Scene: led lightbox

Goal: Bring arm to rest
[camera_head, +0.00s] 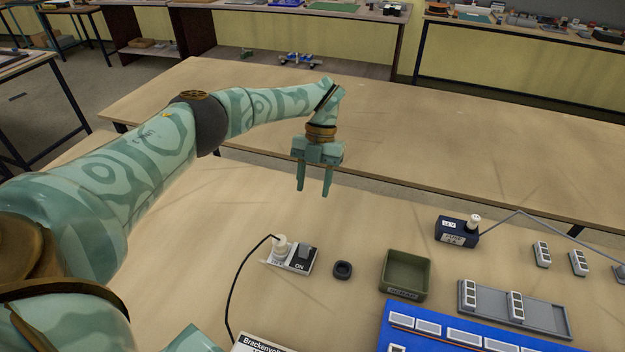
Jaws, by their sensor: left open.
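My left arm (160,143) reaches in from the left, patterned in pale green and teal. Its gripper (314,192) points down over the table, with its two fingers apart and nothing between them. It hangs behind the white switch block and appears clear of every object. My right gripper does not show in this view.
On the near table stand a white switch block (289,257) with a cable, a small black ring (343,270), an olive bin (405,277), a dark blue box (457,232), a grey tray (545,319) and a blue panel (400,338). The table's left middle is clear.

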